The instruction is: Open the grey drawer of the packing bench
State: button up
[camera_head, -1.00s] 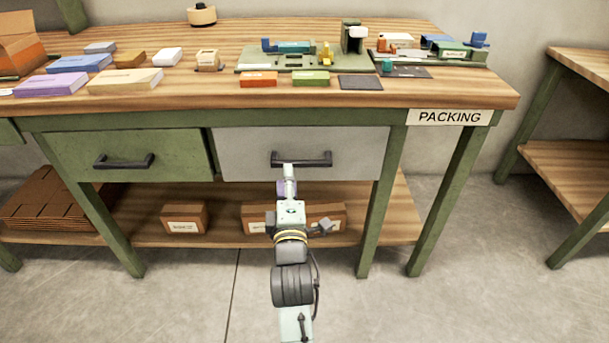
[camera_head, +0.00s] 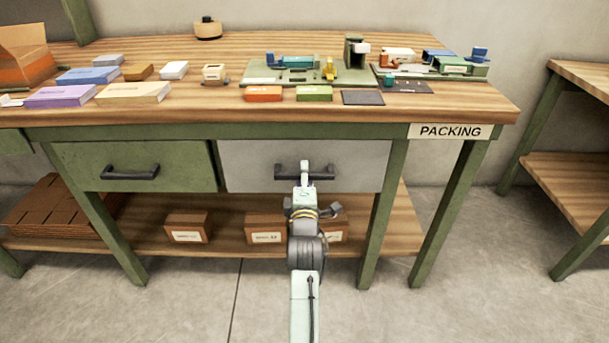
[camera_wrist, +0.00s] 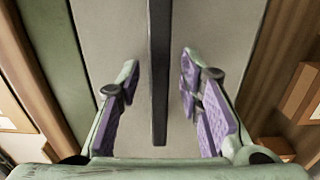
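The grey drawer (camera_head: 352,165) of the packing bench is closed, flush beside the green drawer. Its dark bar handle (camera_head: 290,171) runs across its front. My gripper (camera_head: 304,168) is at the handle in the head view, where the arm hides part of the handle. In the wrist view the handle (camera_wrist: 159,70) stands upright between the two fingers of my gripper (camera_wrist: 160,85). The purple finger pads are apart, with a gap on both sides of the handle. The grey drawer front (camera_wrist: 115,30) lies behind it.
The green drawer (camera_head: 185,160) with its own handle is to the left. Cardboard boxes (camera_head: 187,227) stand on the lower shelf (camera_head: 225,240). A bench leg (camera_head: 383,215) stands right of the grey drawer. The floor in front is clear.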

jog(key=shift+c, duration=0.3)
grip_shut()
dwell(0.6)
